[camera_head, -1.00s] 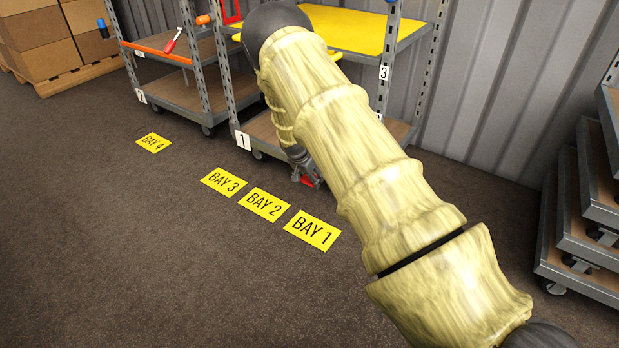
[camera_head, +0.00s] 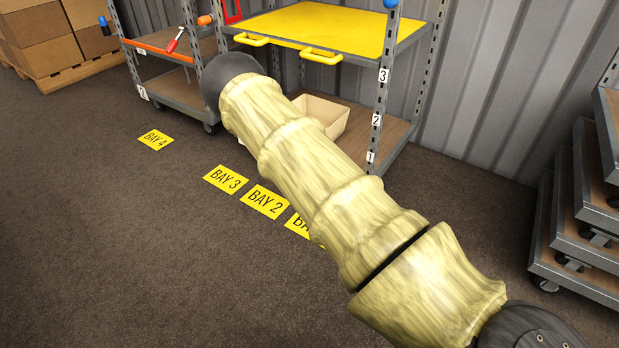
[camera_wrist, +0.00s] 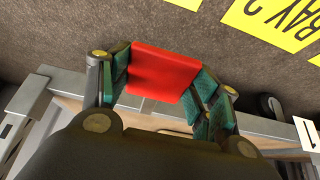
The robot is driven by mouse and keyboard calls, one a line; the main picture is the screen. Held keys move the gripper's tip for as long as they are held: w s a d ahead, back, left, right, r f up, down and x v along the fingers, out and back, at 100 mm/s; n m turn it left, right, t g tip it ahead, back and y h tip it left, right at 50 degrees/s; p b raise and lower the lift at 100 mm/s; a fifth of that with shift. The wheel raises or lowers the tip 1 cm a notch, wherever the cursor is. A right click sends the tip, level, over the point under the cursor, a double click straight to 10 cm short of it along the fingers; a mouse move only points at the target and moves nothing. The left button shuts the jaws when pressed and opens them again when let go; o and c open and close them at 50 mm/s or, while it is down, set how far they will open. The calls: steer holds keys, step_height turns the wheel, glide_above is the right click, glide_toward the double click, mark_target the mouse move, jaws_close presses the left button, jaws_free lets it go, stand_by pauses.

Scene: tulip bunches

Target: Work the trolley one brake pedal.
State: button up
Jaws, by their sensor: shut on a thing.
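The trolley with the yellow top (camera_head: 310,28) stands against the metal wall in the head view. Its frame edge (camera_wrist: 150,108) and a number 1 plate (camera_wrist: 308,133) show in the wrist view. The red brake pedal (camera_wrist: 165,75) is a flat plate projecting from this frame over the floor. My gripper (camera_wrist: 163,84) is shut on the pedal, with green-padded fingers on its left and right sides. In the head view my arm hides the gripper and the pedal.
A beige bin (camera_head: 325,114) sits on the trolley's lower shelf. Another trolley (camera_head: 180,90) stands to the left. Stacked dollies (camera_head: 575,245) are at the right. Yellow bay signs (camera_head: 226,179) lie on the floor. The floor at front left is clear.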

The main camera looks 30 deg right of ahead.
steer(key=shift+s+a+f, duration=0.2)
steer(key=shift+a+f, duration=0.1)
steer(key=shift+f, duration=0.15)
steer(key=o, duration=1.5)
steer(key=shift+c, duration=0.2)
steer(key=shift+d+r, duration=0.1)
steer(key=shift+w, duration=0.1)
steer(key=shift+r, duration=0.15)
steer(key=shift+r, duration=0.3)
steer(key=v, duration=1.1)
